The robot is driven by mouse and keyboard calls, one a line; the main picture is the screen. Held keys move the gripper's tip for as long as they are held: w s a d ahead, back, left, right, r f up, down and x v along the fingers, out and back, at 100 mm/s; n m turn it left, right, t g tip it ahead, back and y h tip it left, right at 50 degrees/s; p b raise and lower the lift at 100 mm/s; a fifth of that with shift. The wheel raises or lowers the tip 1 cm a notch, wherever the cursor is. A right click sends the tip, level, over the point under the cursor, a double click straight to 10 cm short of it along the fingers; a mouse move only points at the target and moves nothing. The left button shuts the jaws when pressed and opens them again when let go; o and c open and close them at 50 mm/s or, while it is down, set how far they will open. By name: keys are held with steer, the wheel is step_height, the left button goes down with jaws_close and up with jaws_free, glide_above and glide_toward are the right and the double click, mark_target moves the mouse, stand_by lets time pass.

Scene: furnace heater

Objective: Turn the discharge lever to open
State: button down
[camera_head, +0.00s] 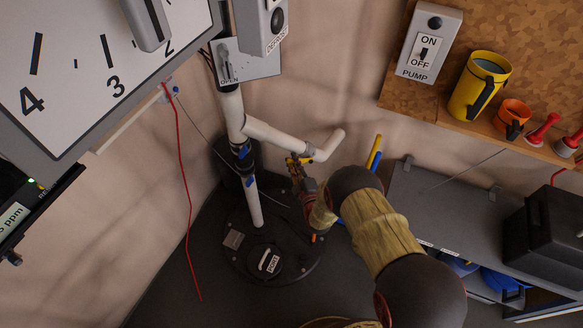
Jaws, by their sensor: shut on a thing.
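A small yellow lever (300,160) sits on the white branch pipe (270,135), which runs right from the upright pipe to an open, bent end. My gripper (299,173) is at this lever from the lower right and is shut on it. The fingers are small here and partly hide the lever, so its exact angle is hard to tell. A grey plate (258,68) marked OPEN is at the top of the upright pipe, with a small grey lever (225,62) at its left.
The pipe stands on a round black lid (290,262) with a handle. A grey cabinet (430,205) and a black box (550,235) are at the right. A shelf holds a yellow jug (480,85) and an orange cup (511,118). A red cable (185,190) hangs at the left.

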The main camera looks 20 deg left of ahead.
stand_by(0.4)
steer(key=c, duration=1.8)
jaws_free()
steer(key=shift+o, duration=0.2)
steer(key=v, duration=1.2)
steer(key=shift+c, duration=0.2)
